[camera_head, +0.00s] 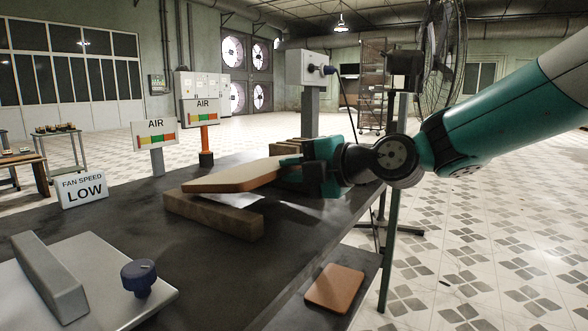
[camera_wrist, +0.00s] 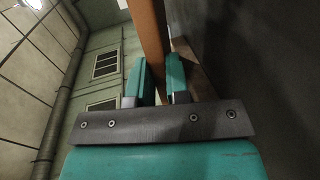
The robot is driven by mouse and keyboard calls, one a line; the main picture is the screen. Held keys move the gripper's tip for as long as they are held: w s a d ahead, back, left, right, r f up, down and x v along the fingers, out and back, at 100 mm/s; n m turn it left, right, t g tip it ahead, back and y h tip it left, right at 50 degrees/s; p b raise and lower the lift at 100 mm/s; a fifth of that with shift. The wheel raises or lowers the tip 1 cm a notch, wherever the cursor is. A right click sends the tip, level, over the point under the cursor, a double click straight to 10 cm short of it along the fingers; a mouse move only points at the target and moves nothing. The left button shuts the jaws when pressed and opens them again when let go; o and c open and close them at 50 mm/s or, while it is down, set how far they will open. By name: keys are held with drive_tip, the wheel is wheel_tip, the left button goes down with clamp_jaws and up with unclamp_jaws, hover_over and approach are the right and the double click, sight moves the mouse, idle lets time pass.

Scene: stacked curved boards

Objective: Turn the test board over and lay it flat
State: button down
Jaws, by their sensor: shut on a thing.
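The test board (camera_head: 232,177), a tan board with a darker edge, is held by its right end in my gripper (camera_head: 290,165). It is close to level, above a wooden bar (camera_head: 213,214) on the dark table; whether it touches the bar is unclear. In the wrist view the board (camera_wrist: 150,35) runs between the two green fingers of my gripper (camera_wrist: 157,80), edge towards the camera. My gripper is shut on it. The fingers and wrist hide the board's right end in the head view.
The dark table (camera_head: 140,222) carries a grey plate with a blue knob (camera_head: 138,277) at front left. AIR signs (camera_head: 155,133) and a FAN SPEED LOW sign (camera_head: 82,190) stand near its left edge. Another brown board (camera_head: 335,288) lies on a lower surface. Stacked boards show partly behind my gripper.

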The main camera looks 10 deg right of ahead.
drive_tip(key=shift+f+b, duration=0.4)
drive_tip(key=shift+b, duration=0.25)
idle(0.5)
drive_tip(key=c, duration=1.1)
unclamp_jaws()
drive_tip(key=shift+c, duration=0.2)
drive_tip(key=shift+f, duration=0.15)
drive_tip(key=shift+f+b, duration=1.6)
drive_tip(key=shift+b, duration=0.9)
drive_tip(key=shift+s+d, duration=0.1)
drive_tip(key=shift+b+v, duration=1.4)
drive_tip(key=shift+v, duration=1.25)
drive_tip(key=o, duration=0.6)
drive_tip(key=shift+c, duration=0.2)
